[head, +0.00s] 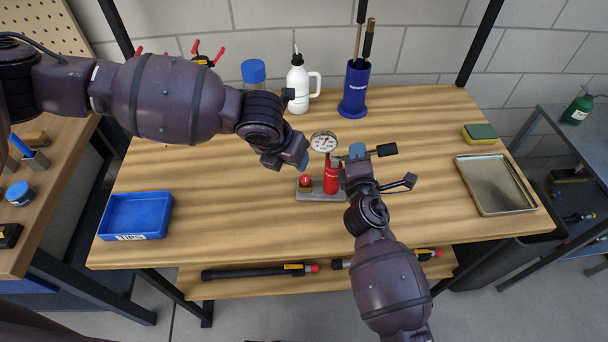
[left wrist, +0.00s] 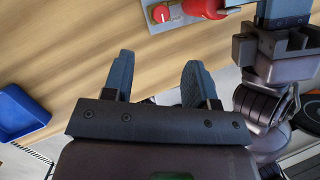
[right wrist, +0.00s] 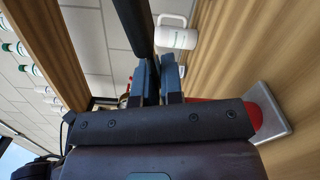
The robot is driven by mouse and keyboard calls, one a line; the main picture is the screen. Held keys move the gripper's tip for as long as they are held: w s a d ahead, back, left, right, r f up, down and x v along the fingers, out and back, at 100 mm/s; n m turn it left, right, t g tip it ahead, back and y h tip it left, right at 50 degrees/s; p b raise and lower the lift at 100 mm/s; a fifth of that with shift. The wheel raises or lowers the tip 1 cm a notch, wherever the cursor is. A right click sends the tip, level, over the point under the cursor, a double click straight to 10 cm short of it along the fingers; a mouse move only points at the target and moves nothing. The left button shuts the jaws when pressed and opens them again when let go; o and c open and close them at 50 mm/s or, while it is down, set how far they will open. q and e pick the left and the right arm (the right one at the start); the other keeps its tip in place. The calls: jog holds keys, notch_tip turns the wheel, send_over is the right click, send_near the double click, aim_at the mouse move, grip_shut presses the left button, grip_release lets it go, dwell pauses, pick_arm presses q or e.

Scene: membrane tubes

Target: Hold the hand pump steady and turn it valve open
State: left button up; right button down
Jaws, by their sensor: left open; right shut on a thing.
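The hand pump has a red body (head: 331,178) on a grey base (head: 320,196), with a round dial gauge (head: 323,143) above. A red round valve knob (head: 305,181) sits on the left of the base; it also shows in the left wrist view (left wrist: 161,13). My right gripper (head: 355,152) is shut on the upper part of the hand pump, near its black handle (head: 387,150); the exact grip spot is partly hidden. My left gripper (head: 290,160) is open and empty, above and left of the valve knob, apart from it. Its spread fingers show in the left wrist view (left wrist: 155,80).
A blue tray (head: 135,215) stands at the table's left front, a metal tray (head: 495,185) at the right. A white bottle (head: 299,85), a blue-lidded jar (head: 254,72) and a blue holder with tools (head: 356,90) stand at the back. The table front is clear.

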aim_at(305, 178)
pick_arm(q)
jog(key=w+d+f+m, duration=0.1)
jog(key=f, duration=0.2)
jog(key=w+d+f+m, duration=0.1)
jog(key=f, duration=0.3)
jog(key=w+d+f, duration=0.1)
jog(key=f, duration=0.3)
jog(key=shift+w+m, duration=0.35)
jog(key=shift+m, duration=0.05)
jog(key=shift+c, duration=0.4)
jog(key=c, duration=0.9)
jog(key=shift+o, duration=0.2)
jog(key=shift+n+t+y, duration=0.3)
jog(key=shift+n+y, duration=0.5)
jog(key=shift+n, duration=1.5)
jog(key=o, duration=0.9)
jog(key=shift+o, duration=0.2)
jog(key=shift+s+r, duration=0.1)
